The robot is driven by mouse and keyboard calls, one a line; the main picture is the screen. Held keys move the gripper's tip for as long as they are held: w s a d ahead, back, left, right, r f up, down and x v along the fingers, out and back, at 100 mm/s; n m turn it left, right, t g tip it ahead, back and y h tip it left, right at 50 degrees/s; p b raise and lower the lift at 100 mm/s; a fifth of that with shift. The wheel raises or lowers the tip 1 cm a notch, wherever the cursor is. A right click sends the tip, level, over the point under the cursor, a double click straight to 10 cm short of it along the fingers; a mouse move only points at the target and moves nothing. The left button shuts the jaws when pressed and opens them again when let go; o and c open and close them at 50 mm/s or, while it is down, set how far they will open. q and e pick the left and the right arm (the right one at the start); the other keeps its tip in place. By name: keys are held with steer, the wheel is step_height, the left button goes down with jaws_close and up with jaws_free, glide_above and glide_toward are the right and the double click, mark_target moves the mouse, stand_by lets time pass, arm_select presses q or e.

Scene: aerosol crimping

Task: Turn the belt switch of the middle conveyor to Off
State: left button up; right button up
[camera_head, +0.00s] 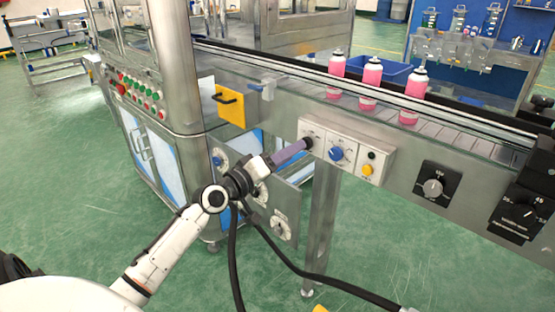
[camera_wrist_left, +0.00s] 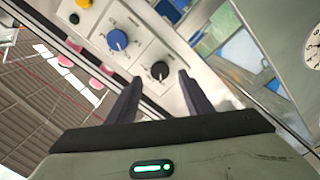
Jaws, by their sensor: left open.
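A white control box (camera_head: 345,152) is mounted on the side of the conveyor (camera_head: 440,140). It carries a black rotary knob (camera_wrist_left: 160,70) at its left end in the head view, a blue knob (camera_head: 336,154) in the middle, and black and yellow buttons at the right. The labels are too small to read. My left gripper (camera_head: 303,146) reaches the left end of the box. In the left wrist view its two fingers (camera_wrist_left: 160,77) are open, with the black knob showing in the gap between their tips; contact cannot be told. My right gripper is not in view.
Pink cans (camera_head: 372,75) stand on the conveyor belt. A yellow plate with a black handle (camera_head: 231,102) is left of the box. Black dials (camera_head: 434,187) are to its right. A conveyor leg (camera_head: 321,225) stands below, and a black cable (camera_head: 300,265) hangs nearby.

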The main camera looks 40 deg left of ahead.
arm_select(q)
steer(key=shift+s+a, duration=0.2)
steer(key=shift+s, duration=2.4)
